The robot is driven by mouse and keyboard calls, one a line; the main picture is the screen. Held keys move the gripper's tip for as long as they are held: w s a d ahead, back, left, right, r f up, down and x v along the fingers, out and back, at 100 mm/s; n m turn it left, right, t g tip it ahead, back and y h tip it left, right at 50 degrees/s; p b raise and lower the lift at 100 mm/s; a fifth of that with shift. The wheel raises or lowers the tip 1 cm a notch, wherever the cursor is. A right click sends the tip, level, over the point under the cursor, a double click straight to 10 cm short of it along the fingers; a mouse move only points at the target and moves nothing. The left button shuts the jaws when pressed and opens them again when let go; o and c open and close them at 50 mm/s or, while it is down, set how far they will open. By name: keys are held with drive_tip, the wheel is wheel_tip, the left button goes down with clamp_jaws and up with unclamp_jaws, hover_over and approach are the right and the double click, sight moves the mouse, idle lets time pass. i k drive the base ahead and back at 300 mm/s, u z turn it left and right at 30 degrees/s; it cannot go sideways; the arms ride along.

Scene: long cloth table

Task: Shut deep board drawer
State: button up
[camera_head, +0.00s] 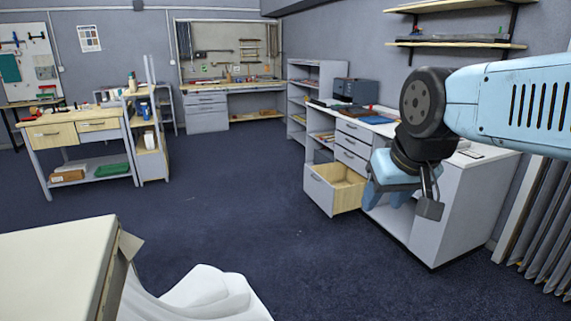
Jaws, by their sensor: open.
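A deep drawer (319,192) stands pulled out at the bottom of the grey-white cabinet (354,145) on the right. Its front is pale grey and its inside is bare light wood; it looks empty. The smaller drawers above it are shut. My gripper (388,199) hangs from my blue arm, pointing down, just right of the open drawer in the picture. It looks nearer to me than the drawer and apart from its front. Its fingers are open, with nothing seen between them. Part of the cabinet is hidden behind my arm.
A table corner (55,262) with white cloth (215,295) fills the lower left. The dark blue floor (225,205) between it and the drawer is clear. A radiator (540,220) stands at the far right. A workbench (85,133) with wooden drawers stands at the left.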

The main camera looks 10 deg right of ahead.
sight(338, 185)
drive_tip(key=z, duration=0.25)
drive_tip(key=i, duration=1.2)
drive_tip(key=z, duration=0.6)
drive_tip(key=i, duration=2.65)
drive_tip(key=z, duration=0.2)
drive_tip(key=k, duration=1.2)
drive_tip(key=u, duration=0.65)
drive_tip(key=i, duration=0.95)
drive_tip(key=u, duration=0.55)
drive_tip(key=i, duration=0.8)
drive_tip(key=z, duration=0.25)
